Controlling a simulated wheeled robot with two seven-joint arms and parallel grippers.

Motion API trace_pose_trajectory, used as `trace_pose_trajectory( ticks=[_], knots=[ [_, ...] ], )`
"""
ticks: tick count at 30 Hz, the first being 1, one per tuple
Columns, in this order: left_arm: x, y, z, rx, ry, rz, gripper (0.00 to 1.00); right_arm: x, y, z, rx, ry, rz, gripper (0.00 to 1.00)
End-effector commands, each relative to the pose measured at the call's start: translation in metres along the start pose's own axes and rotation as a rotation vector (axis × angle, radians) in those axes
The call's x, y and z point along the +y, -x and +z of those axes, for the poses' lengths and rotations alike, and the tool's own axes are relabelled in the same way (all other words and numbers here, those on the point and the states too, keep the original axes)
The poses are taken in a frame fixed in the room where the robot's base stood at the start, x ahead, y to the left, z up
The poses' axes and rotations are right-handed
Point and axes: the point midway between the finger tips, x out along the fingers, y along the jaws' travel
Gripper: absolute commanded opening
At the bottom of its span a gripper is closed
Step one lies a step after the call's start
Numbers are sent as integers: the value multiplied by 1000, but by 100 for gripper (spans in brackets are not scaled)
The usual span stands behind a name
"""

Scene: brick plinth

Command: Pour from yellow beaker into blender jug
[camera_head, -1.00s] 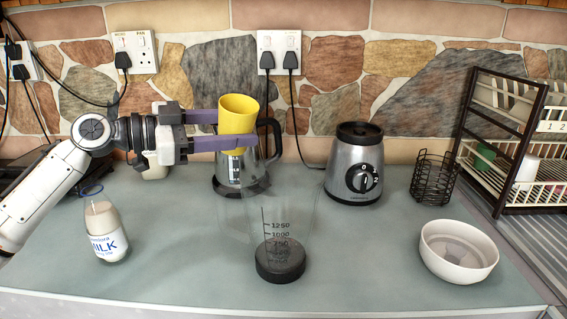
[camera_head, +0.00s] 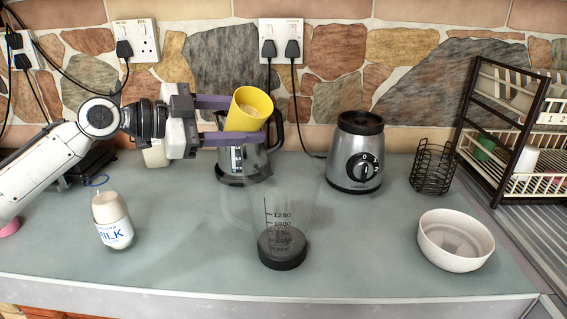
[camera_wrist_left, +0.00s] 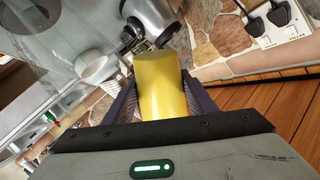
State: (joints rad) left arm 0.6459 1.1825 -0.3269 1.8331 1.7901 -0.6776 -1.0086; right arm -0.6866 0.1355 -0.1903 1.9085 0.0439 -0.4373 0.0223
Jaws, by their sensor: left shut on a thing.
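My left gripper (camera_head: 232,121) is shut on the yellow beaker (camera_head: 246,112) and holds it in the air in front of the kettle. In the left wrist view the beaker (camera_wrist_left: 162,88) sits between the two purple fingers. The clear blender jug (camera_head: 283,245) stands upright on the counter, with a dark base and printed measuring marks. The beaker is above and behind the jug, to its left. My right gripper is not in view.
A kettle (camera_head: 236,162) stands behind the jug. A blender motor base (camera_head: 356,160) and wire basket (camera_head: 432,171) stand at back right. A milk bottle (camera_head: 112,222) is at left, a white bowl (camera_head: 455,240) at right. A dish rack (camera_head: 507,135) stands far right.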

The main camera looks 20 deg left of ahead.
Motion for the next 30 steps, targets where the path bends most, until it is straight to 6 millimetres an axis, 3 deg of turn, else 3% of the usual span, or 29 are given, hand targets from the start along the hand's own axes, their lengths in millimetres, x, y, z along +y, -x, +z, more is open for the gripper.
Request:
trace_pose_trajectory(
  ticks=[30],
  knots=[
    [-5,12,-6,-61,-127,-19,26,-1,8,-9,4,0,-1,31]
  ],
)
